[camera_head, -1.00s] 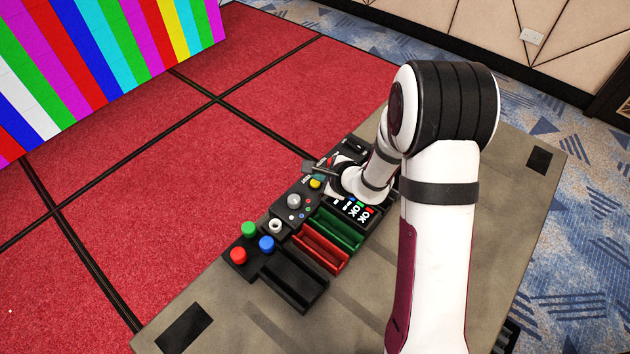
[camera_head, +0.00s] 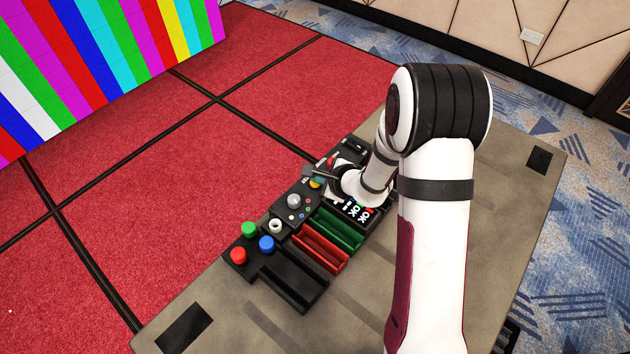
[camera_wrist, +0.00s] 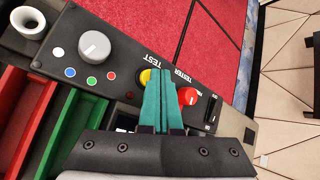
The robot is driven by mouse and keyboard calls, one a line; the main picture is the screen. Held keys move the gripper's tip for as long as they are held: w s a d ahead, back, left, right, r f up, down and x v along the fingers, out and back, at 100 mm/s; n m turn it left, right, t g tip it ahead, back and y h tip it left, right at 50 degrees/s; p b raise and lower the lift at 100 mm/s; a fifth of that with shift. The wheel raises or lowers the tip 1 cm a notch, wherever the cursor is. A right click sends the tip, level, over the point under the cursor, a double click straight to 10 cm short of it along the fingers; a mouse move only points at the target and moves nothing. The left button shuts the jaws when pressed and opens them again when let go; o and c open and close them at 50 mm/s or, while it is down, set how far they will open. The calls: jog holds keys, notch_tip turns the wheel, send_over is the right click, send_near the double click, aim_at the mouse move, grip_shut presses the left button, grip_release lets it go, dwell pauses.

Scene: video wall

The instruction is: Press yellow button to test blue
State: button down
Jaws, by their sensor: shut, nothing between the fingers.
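The yellow button (camera_wrist: 145,77) sits on the black tester panel (camera_wrist: 128,48) by the word TEST; it also shows in the head view (camera_head: 315,184). My gripper (camera_wrist: 160,73) is shut and empty, with its teal fingertips overlapping the button's right side in the wrist view. I cannot tell whether they touch it. The grey knob (camera_wrist: 94,46) is left of the button, with small coloured dots around it, including a blue dot (camera_wrist: 70,72). A separate blue button (camera_head: 267,242) stands near the red button (camera_head: 239,255) and green button (camera_head: 249,229).
A red knob (camera_wrist: 188,96) is close to the fingers' right side. A red tray (camera_head: 320,246) and a green tray (camera_head: 338,229) lie beside the panel. The video wall (camera_head: 100,60) shows coloured vertical bars. The grey table (camera_head: 480,220) is clear at right.

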jog(key=shift+f, duration=0.4)
jog(key=shift+r, duration=0.1)
dwell(0.5)
jog(key=shift+r, duration=0.75)
notch_tip(320, 180, up, 5)
dwell(0.3)
dwell(0.5)
